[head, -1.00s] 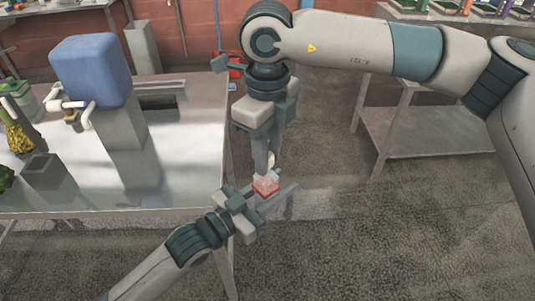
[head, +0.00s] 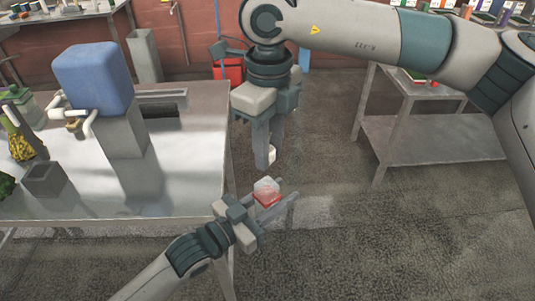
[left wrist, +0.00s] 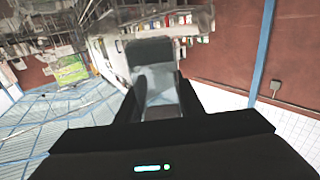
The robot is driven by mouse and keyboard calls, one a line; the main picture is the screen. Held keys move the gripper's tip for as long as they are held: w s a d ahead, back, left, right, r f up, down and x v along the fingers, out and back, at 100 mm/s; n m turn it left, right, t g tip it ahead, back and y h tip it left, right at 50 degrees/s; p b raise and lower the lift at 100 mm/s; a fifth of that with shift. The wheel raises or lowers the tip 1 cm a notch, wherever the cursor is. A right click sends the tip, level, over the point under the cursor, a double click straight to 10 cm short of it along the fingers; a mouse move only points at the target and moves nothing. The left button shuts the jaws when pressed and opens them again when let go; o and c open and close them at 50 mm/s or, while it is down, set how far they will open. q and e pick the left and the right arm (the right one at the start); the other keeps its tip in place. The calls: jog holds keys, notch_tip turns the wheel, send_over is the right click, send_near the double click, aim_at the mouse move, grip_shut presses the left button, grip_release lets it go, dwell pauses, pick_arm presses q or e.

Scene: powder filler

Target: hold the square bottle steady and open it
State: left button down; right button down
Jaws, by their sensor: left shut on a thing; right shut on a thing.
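The square bottle (head: 267,194) is small and clear, with red contents low inside it. My left gripper (head: 276,200) is shut on it and holds it in the air, off the right edge of the table. In the left wrist view the pale, see-through bottle (left wrist: 158,88) shows between the two dark fingers. My right gripper (head: 266,158) is above the bottle, fingers pointing down, shut on a small white cap (head: 271,155). A clear gap separates the cap from the bottle top. The fingers partly hide the cap.
The metal table (head: 190,185) at the left bears a blue tank (head: 95,78) on a grey stand, a small grey open box (head: 44,178) and a pineapple (head: 20,147). Another table (head: 430,130) stands at back right. The floor between them is free.

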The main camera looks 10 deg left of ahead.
aim_at(255, 199)
jog(key=shift+d, duration=0.1)
